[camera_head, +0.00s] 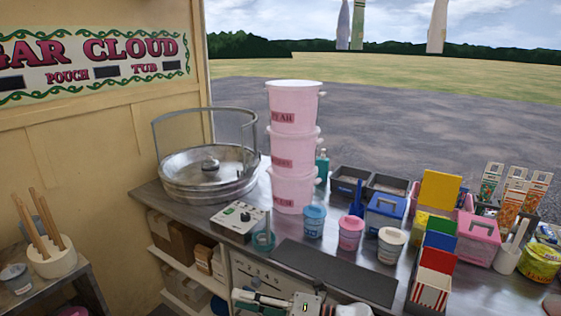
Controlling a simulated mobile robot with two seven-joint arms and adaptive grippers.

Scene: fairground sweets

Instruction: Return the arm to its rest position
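A striped box (430,292) is at right, a metal bowl (208,180) at left.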

